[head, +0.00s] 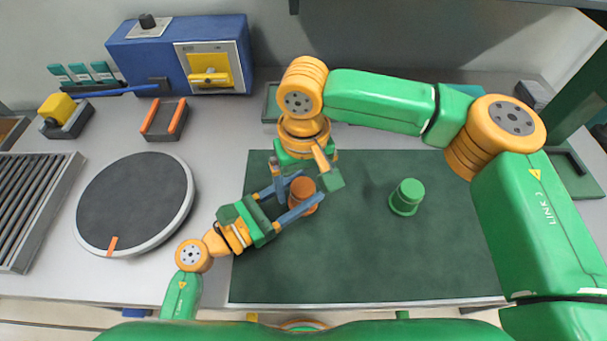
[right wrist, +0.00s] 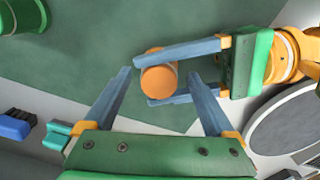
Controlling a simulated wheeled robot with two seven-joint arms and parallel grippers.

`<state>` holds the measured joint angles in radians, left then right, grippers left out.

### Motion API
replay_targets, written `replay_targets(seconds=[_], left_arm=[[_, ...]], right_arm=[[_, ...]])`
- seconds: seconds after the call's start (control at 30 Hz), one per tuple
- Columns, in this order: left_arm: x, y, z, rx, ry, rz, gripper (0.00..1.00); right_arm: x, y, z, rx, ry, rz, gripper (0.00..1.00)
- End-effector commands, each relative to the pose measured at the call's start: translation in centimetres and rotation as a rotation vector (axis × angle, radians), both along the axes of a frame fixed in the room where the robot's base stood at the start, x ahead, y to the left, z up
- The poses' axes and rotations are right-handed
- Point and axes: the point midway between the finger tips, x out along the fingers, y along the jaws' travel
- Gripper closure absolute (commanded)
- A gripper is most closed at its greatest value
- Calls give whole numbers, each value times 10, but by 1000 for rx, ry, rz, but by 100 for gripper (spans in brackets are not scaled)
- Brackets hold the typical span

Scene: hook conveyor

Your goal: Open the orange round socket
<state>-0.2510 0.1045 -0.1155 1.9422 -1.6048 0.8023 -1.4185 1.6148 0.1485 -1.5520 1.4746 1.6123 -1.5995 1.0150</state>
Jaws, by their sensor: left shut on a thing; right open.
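The orange round socket (head: 302,188) is an upright cylinder over the green mat, also seen from above in the right wrist view (right wrist: 160,78). My left gripper (head: 300,192) is shut on it, its blue fingers on either side of the lower part. My right gripper (right wrist: 160,74) is open above the socket. In the right wrist view the socket's top lies between its fingertips, with a gap on both sides. In the head view the right gripper's fingers are mostly hidden or hard to separate from the left ones.
A green round socket (head: 407,196) stands on the green mat (head: 350,265) to the right. A dark turntable (head: 135,203) and a roller conveyor (head: 32,205) are at the left. A blue machine (head: 180,55) stands at the back. The mat's front right is clear.

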Motion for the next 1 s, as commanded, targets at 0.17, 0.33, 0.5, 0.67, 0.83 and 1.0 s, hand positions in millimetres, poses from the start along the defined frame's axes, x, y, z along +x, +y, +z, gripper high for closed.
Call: replay_targets(seconds=[0.17,0.33,0.5,0.67,0.83,1.0], left_arm=[[0,0,-1,2,0,0,100],[0,0,-1,2,0,0,100],[0,0,-1,2,1,0,100],[0,0,-1,2,2,0,100],[0,0,-2,4,3,0,100],[-1,0,-2,4,4,-1,100]], right_arm=[[0,0,0,0,0,0,24],[0,0,0,0,0,1,70],[0,0,0,0,0,1,100],[0,1,2,1,0,1,100],[0,1,7,3,0,2,100],[0,1,8,4,-1,2,100]])
